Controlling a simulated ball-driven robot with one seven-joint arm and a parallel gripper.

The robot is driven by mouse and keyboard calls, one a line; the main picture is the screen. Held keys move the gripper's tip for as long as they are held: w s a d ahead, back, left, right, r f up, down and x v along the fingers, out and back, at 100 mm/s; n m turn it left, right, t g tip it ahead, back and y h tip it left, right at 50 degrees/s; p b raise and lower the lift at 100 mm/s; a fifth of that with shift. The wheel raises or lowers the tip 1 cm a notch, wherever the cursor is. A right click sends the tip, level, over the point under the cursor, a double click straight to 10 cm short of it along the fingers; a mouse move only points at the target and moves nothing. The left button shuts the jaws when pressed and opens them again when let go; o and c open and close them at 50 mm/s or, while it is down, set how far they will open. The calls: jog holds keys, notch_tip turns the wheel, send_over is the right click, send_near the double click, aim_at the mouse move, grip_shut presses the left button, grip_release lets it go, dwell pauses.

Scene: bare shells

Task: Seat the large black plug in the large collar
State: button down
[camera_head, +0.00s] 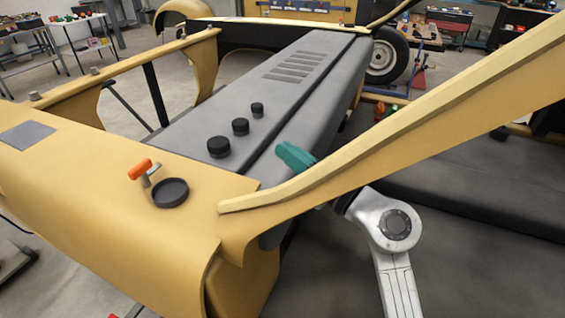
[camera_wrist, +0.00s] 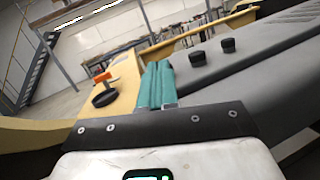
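The large black plug (camera_head: 219,147) stands on the grey hood, nearest in a row of three black plugs. The large collar (camera_head: 170,204) is a dark, round, shallow ring on the yellow panel, with nothing seen in it. It also shows in the wrist view (camera_wrist: 105,100). My gripper (camera_head: 296,156) has teal fingers and is right of the plugs, above the hood's edge and apart from them. In the wrist view my gripper (camera_wrist: 157,85) has its fingers side by side, with nothing seen between them. That view shows two plugs; I cannot tell surely which.
An orange-handled lever (camera_head: 140,170) stands right beside the collar. Smaller black plugs (camera_head: 241,126) and (camera_head: 257,109) stand behind the large one. A yellow bar (camera_head: 370,135) rises close to my gripper. A grey flat patch (camera_head: 27,134) lies on the panel's left.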

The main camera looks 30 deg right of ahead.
jog(key=s+d+r+m+t+h, duration=0.1)
jog(key=s+d+m+h, duration=0.2)
jog(key=d+m+h, duration=0.5)
jog(key=s+d+r+m+t+h, duration=0.1)
jog(key=s+d+m+t+h, duration=0.15)
jog(key=m+h, duration=0.65)
jog(key=s+d+f+m+g, duration=0.25)
jog(key=f+m+g, duration=0.2)
jog(key=m, duration=0.25)
jog(key=s+d+f+m+g, duration=0.2)
jog(key=d+f+m+g, duration=0.2)
jog(key=f+m, duration=0.3)
jog(key=s+a+f+m+g+y, duration=0.15)
jog(key=s+f+m+g, duration=0.3)
jog(key=f, duration=0.55)
jog(key=s+a+f+m+g+y, duration=0.2)
jog(key=s+a+f+g+y, duration=0.6)
jog(key=s+a+f, duration=0.4)
jog(key=s+f, duration=0.2)
jog(key=s, duration=0.1)
jog(key=shift+s+a+m+y, duration=0.15)
jog(key=shift+s+m+y, duration=0.05)
jog(key=shift+m+y, duration=0.15)
jog(key=c, duration=1.9)
grip_release()
jog(key=shift+g, duration=0.25)
